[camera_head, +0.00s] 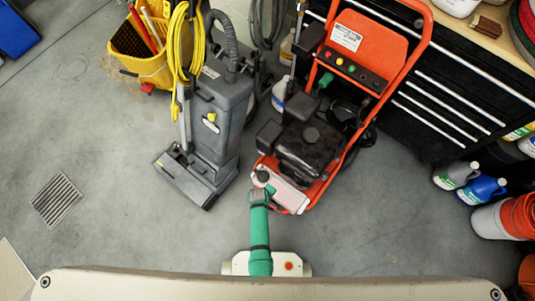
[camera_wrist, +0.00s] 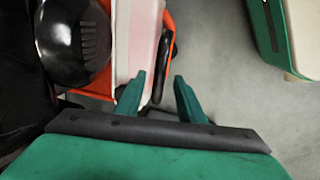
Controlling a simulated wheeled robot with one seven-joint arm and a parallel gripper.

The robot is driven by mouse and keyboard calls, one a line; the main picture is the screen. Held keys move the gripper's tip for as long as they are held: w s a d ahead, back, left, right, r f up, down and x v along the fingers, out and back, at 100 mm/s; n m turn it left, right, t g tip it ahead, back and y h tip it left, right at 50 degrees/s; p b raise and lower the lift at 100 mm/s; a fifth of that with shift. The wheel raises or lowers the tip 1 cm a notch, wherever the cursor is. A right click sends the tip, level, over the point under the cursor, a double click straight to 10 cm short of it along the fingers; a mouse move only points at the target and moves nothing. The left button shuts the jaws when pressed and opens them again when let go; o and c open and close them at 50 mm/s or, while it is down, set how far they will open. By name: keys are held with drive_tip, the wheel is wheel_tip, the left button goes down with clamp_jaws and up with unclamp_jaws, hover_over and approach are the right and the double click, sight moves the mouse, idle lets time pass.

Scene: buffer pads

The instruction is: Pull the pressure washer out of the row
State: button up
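The pressure washer (camera_head: 373,47) is an orange wheeled frame with a black engine, a control panel and a pale front plate. It stands upright in the row, left of the black tool cabinet. My green arm reaches to its front lower-left corner, where my gripper (camera_head: 263,181) is small and hard to make out. In the wrist view my gripper (camera_wrist: 160,96) has its two green fingers spread apart. The washer's pale plate (camera_wrist: 138,40) and orange edge lie just past the left finger. A dark bar (camera_wrist: 166,62) shows beyond the gap; I cannot tell whether the fingers touch it.
A grey floor cleaner (camera_head: 218,115) with a yellow cord stands close on the left, beside a yellow mop bucket (camera_head: 150,68). The black cabinet (camera_head: 440,100) and several jugs and buckets are on the right. The floor in front (camera_head: 370,225) is clear.

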drive_tip(key=shift+w+d+f, duration=0.1)
drive_tip(key=shift+w+f, duration=0.05)
drive_tip(key=shift+f, duration=0.95)
clamp_jaws()
